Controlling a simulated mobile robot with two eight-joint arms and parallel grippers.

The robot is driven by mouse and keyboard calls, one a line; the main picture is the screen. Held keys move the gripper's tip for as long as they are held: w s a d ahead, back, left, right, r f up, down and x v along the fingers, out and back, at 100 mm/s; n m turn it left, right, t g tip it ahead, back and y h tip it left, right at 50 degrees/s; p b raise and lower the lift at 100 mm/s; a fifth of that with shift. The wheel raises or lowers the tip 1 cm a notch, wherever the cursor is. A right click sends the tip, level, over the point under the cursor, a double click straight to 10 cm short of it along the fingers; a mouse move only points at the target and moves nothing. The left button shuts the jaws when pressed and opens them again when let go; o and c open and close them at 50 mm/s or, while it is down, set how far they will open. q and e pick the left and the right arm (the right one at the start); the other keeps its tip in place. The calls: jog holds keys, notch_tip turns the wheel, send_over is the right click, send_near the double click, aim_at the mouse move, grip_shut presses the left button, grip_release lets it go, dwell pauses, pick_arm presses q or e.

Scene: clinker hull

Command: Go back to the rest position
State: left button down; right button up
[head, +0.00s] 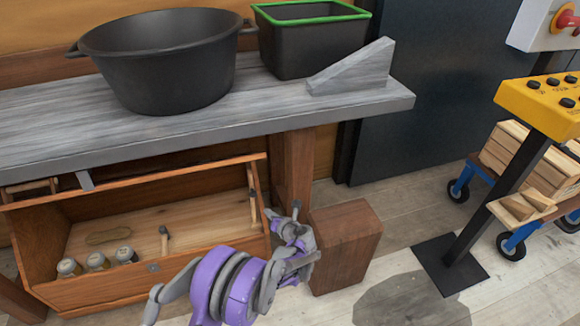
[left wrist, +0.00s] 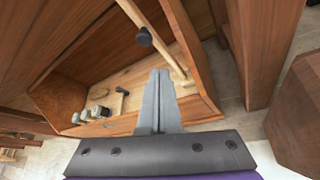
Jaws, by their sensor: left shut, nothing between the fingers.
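My left gripper (head: 272,215) is at the end of my purple and grey arm, in front of the right end of the open wooden toolbox (head: 100,293). In the left wrist view its two grey fingers (left wrist: 159,76) lie together with nothing between them. My right gripper is in neither view.
A grey workbench (head: 240,122) above the toolbox carries a black pot (head: 165,65), a green-rimmed bin (head: 310,45) and a grey wedge (head: 352,70). A wooden block (head: 345,247) stands right of my gripper. A yellow control box (head: 545,103) stands on a post farther right.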

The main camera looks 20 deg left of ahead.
pick_arm(q)
jog(key=s+r+n+g+h, duration=0.2)
jog(key=s+r+n, duration=0.4)
jog(key=s+n, duration=0.25)
jog(key=s+r+n+g+h, duration=0.1)
jog(key=s+r+n+h, duration=0.1)
jog(key=s+r+n, duration=0.45)
jog(key=s+d+f+n+g+h, duration=0.1)
jog(key=s+d+n+h, duration=0.2)
jog(key=s+n, duration=0.8)
jog(key=s+d+f+n+h, duration=0.1)
jog(key=s+d+n+h, duration=0.45)
jog(key=s, duration=0.95)
notch_tip(320, 180, up, 28)
jog(key=w+a+n+y+p, duration=0.1)
jog(key=a+y+p, duration=0.1)
jog(key=p, duration=2.2)
jog(key=shift+t+y, duration=0.3)
jog(key=shift+y, duration=0.15)
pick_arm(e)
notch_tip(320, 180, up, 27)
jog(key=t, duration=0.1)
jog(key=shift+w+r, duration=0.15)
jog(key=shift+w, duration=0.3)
pick_arm(q)
jog(key=shift+n, duration=0.25)
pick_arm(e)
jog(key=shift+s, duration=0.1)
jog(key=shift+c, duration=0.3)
